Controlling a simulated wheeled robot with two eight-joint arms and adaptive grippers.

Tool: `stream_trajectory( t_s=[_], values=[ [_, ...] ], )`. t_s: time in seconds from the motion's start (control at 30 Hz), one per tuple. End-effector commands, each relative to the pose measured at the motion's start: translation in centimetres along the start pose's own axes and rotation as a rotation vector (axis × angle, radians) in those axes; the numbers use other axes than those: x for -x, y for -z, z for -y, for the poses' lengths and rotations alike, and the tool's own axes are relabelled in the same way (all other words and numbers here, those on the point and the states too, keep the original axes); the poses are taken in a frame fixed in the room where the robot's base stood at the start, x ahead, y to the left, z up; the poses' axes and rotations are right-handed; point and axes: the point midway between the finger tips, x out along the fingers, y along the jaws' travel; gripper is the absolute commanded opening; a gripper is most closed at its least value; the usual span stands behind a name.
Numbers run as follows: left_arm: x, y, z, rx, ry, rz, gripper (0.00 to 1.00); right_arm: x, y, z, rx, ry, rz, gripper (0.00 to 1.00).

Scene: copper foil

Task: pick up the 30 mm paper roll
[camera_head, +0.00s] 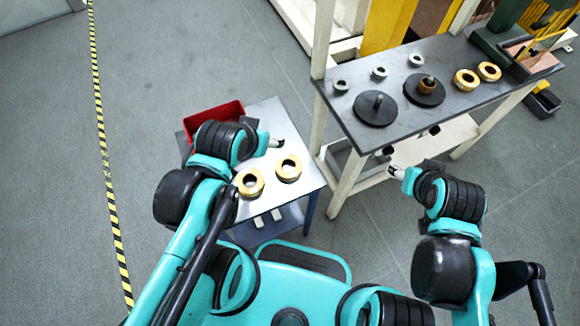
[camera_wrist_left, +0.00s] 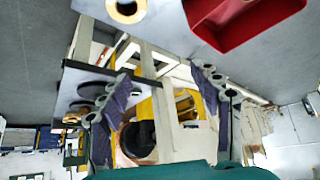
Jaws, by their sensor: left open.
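Two tan paper rolls lie flat on the small table, a left one (camera_head: 250,194) and a right one (camera_head: 288,179). Two more tan rolls, one (camera_head: 466,88) beside the other (camera_head: 489,79), lie on the long workbench. No size marking is readable, so I cannot tell which is 30 mm. My left gripper (camera_head: 277,143) is above the small table, behind the two rolls. In the left wrist view it (camera_wrist_left: 160,105) is open and empty, and one tan roll (camera_wrist_left: 113,12) shows at the top edge. My right gripper (camera_head: 395,172) is before the workbench, its jaws unclear.
A red bin (camera_head: 215,112) stands at the small table's back left, partly behind my left arm. The workbench (camera_head: 460,101) carries two black discs with spindles (camera_head: 376,116) (camera_head: 424,98), one with a brown core, and three small grey rings. The small table's (camera_head: 275,116) back right is bare.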

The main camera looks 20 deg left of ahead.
Motion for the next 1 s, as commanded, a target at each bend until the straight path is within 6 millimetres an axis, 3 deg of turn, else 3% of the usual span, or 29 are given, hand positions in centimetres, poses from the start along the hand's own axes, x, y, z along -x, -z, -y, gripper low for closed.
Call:
stream_trajectory(
  t_s=[0.03,0.13,0.17,0.37,0.7,0.83,1.0],
  values=[
    [0.0,0.0,0.0,0.0,0.0,0.0,0.69,0.0,0.0,0.0,0.0,0.0,0.0,0.54],
    [-0.1,0.1,-0.1,0.024,-0.001,0.01,0.95,0.0,0.0,0.0,0.0,0.0,0.0,0.54],
    [-0.3,0.1,-0.1,0.046,-0.002,0.018,0.96,0.0,0.0,0.0,0.0,0.0,0.0,0.54],
    [-2.7,0.5,-1.1,0.408,0.017,0.157,0.96,-0.1,-0.1,0.0,0.0,0.0,0.0,0.54],
    [-9.9,-1.2,-3.8,1.249,0.299,0.428,0.96,-0.2,-0.2,0.0,0.0,0.0,0.0,0.54],
    [-11.8,-2.2,-4.4,1.453,0.421,0.463,0.96,-0.3,-0.2,0.0,0.0,0.0,0.0,0.54],
    [-13.1,-3.1,-4.7,1.573,0.502,0.474,0.96,-0.4,-0.3,0.0,0.0,0.0,0.0,0.54]
  ],
)
